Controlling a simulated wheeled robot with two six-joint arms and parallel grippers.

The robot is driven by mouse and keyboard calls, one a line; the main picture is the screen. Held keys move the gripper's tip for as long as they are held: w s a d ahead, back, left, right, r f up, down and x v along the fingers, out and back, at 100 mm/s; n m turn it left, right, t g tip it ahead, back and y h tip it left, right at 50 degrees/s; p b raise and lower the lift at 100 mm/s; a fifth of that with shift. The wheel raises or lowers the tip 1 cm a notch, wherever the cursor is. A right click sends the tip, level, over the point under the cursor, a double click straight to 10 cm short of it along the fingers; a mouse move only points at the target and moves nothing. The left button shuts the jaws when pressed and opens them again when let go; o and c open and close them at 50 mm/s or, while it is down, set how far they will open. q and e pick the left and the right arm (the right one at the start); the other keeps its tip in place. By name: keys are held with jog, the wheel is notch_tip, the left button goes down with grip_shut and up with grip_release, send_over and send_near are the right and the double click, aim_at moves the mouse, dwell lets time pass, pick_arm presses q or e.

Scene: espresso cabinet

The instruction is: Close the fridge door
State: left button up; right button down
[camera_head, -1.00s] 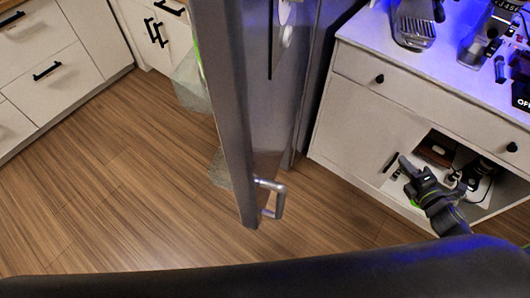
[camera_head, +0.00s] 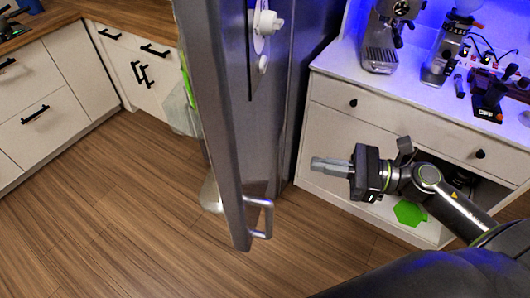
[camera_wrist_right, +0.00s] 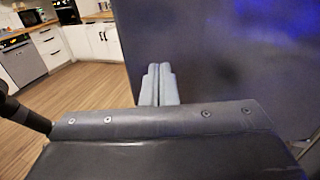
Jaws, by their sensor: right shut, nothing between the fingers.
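The fridge door (camera_head: 222,130) is a tall grey panel standing open, edge towards me, in the middle of the head view. Its silver handle (camera_head: 264,217) is near its lower end. My right gripper (camera_head: 316,164) is shut and empty, its fingers pointing left, to the right of the door and apart from it in the picture. In the right wrist view the shut fingers (camera_wrist_right: 158,84) show in front of a large dark grey panel (camera_wrist_right: 235,65); whether it is the door or the fridge side I cannot tell. My left gripper is not in view.
A white cabinet (camera_head: 330,125) with an espresso machine (camera_head: 380,45) and grinder (camera_head: 447,50) stands at the right, with an open compartment holding a green piece (camera_head: 409,213). White kitchen drawers (camera_head: 50,100) line the left. The wooden floor (camera_head: 120,200) is clear between.

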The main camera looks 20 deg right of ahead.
aim_at(251, 152)
jog(key=p+x, duration=0.3)
jog(key=x, duration=0.2)
jog(key=p+x, duration=0.2)
jog(key=x, duration=0.3)
jog(key=shift+w+a+r+p, duration=0.2)
jog(key=shift+w+a+p, duration=0.1)
jog(key=shift+p, duration=0.1)
jog(key=shift+w+a+f+p, duration=0.15)
jog(key=shift+w+a+p, duration=0.15)
jog(key=shift+a, duration=0.3)
